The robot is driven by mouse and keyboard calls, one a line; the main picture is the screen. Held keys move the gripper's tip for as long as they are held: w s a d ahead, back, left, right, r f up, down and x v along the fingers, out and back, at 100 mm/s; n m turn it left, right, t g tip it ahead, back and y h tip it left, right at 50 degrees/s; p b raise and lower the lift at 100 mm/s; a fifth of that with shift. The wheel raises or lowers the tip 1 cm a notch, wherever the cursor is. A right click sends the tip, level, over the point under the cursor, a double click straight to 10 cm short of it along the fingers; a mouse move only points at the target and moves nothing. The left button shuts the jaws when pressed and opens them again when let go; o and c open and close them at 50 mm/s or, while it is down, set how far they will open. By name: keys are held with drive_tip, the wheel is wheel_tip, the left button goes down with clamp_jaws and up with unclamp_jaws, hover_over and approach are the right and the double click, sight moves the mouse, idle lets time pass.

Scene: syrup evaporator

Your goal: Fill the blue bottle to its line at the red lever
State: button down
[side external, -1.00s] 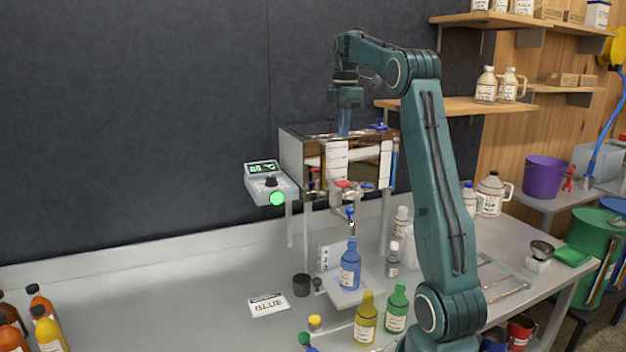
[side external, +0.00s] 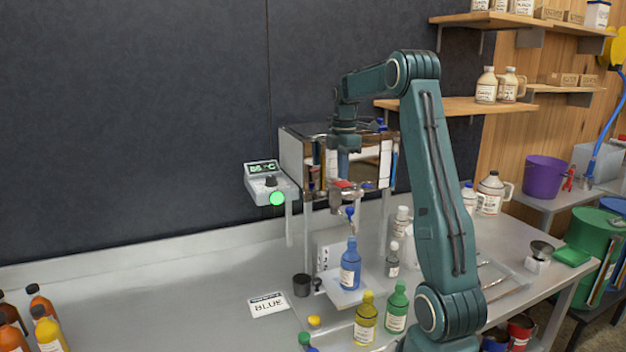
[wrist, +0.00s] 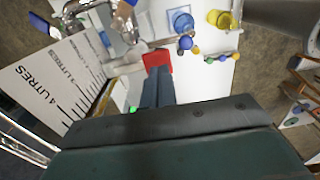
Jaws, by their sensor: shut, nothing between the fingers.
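The blue bottle (side external: 350,270) stands upright on a small pale stand below the evaporator's tap, and it also shows in the wrist view (wrist: 181,22). Its line and liquid level cannot be made out. The red lever (side external: 343,184) sits on the tap at the front of the evaporator (side external: 370,172); in the wrist view the red lever (wrist: 156,58) lies just beyond my fingertips. My gripper (side external: 343,175) is shut and empty, pointing down just above the red lever. Whether the fingertips touch the lever cannot be told.
A blue-handled valve (side external: 350,213) hangs between tap and bottle. A yellow bottle (side external: 366,320) and a green bottle (side external: 396,309) stand in front at the right. A control box (side external: 270,184) with a lit green button is left of the evaporator. The left worktop is mostly clear.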

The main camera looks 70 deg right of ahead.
sight(344, 184)
drive_tip(key=shift+f, duration=0.55)
drive_tip(key=shift+s+a+f, duration=0.2)
drive_tip(key=shift+f, duration=0.4)
drive_tip(key=shift+s+a+f, duration=0.2)
drive_tip(key=shift+f, duration=0.35)
idle(6.3)
